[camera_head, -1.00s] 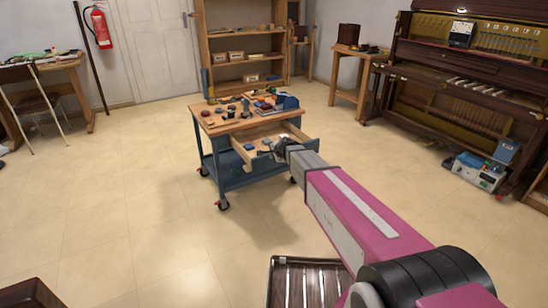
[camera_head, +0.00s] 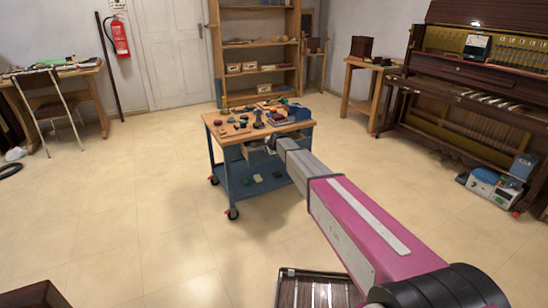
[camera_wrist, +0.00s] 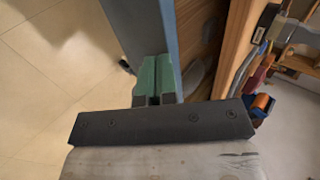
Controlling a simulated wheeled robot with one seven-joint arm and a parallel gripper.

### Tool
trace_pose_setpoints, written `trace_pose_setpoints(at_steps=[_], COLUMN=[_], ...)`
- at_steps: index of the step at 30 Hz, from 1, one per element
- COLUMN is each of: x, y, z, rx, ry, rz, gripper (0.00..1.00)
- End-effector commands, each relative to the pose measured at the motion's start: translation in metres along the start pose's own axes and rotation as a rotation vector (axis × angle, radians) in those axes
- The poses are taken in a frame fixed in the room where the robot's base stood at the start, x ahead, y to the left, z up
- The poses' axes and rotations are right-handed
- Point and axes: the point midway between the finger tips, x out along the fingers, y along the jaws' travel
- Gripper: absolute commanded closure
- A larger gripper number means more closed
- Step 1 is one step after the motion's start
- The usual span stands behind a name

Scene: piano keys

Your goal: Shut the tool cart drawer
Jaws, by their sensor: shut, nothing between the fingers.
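The tool cart (camera_head: 222,152) is blue with a wooden top and stands on red casters in the middle of the floor. Its drawer (camera_head: 256,154) sits below the top, much of it hidden behind my arm; little of it shows beyond the cart's front. My gripper (camera_head: 271,144) is at the drawer side of the cart, just under the top's edge. In the wrist view its green fingers (camera_wrist: 155,78) are together and empty, against or very near a blue-grey panel of the cart (camera_wrist: 148,28). I cannot tell whether they touch, or whether the drawer is fully in.
Tools lie on the cart top (camera_head: 213,117). A piano (camera_head: 450,100) stands at the right, with a blue and white device (camera_head: 492,186) on the floor by it. A wooden shelf (camera_head: 262,60) is behind. The floor left of the cart is clear.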

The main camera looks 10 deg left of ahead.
Motion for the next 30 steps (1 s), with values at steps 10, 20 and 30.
trace_pose_setpoints(at_steps=[10,20,30], x=[0.048,0.058,0.058], y=[-0.043,-0.053,-0.053], z=[-0.001,0.0,0.0], rx=[0.0,0.0,0.0], ry=[0.0,0.0,0.0], rz=[0.001,0.001,0.001], gripper=[1.0,1.0,1.0])
